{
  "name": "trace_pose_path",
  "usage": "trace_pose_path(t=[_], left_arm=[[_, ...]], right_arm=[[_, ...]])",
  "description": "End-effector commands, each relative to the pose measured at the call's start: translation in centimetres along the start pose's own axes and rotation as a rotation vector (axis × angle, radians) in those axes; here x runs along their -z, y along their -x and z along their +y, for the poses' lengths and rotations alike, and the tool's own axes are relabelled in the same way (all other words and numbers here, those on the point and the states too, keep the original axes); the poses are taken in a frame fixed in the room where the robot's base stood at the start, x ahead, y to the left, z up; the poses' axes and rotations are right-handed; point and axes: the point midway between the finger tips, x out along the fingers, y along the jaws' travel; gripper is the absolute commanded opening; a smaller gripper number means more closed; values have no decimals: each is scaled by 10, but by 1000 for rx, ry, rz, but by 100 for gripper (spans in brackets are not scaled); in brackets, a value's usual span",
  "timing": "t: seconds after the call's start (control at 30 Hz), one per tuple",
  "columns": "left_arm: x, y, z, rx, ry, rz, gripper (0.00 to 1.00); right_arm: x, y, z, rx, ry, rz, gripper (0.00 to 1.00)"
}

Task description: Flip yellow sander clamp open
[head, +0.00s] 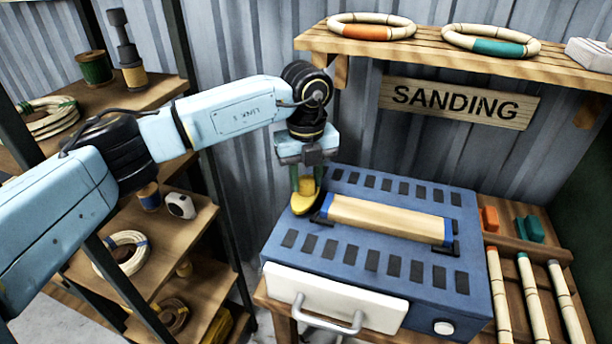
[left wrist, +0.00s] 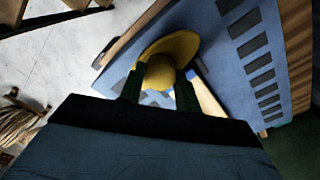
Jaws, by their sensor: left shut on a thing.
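The blue sander (head: 370,255) stands on a wooden bench, with a pale sanding strip (head: 385,217) held in black brackets along its top. The yellow clamp (head: 303,204) is at the left end of the strip. My left gripper (head: 307,186) points down from above and is shut on the clamp. In the left wrist view the green fingers (left wrist: 158,88) sit on both sides of the rounded yellow knob of the clamp (left wrist: 172,48). Whether the clamp is flipped is hard to tell from these views. My right gripper is not in view.
A slatted shelf (head: 455,62) with rattan rings hangs above, over a SANDING sign (head: 460,101). A shelf rack (head: 165,225) with spools and coils stands at the left. Rattan rods (head: 532,300) lie right of the sander. A white drawer front (head: 335,297) faces forward.

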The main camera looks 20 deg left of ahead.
Motion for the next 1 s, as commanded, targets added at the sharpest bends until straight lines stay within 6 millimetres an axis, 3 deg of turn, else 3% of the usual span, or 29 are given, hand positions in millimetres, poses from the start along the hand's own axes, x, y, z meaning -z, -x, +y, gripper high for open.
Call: trace_pose_path(t=[0.07, 0.1, 0.23, 0.63, 0.77, 1.0], left_arm=[[-1, 1, 0, 2, 4, -3, 10], [-1, 1, 0, 2, 4, -3, 37], [-1, 1, 0, 2, 2, -2, 54], [-1, 9, 0, 2, 0, -2, 55], [-1, 30, 0, 3, 1, -4, 55], [-1, 85, 0, 4, 1, -5, 55]], right_arm=[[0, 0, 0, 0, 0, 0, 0], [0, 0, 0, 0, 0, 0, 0], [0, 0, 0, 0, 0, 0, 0], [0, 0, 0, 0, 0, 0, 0], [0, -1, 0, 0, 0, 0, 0], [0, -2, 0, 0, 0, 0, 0]])
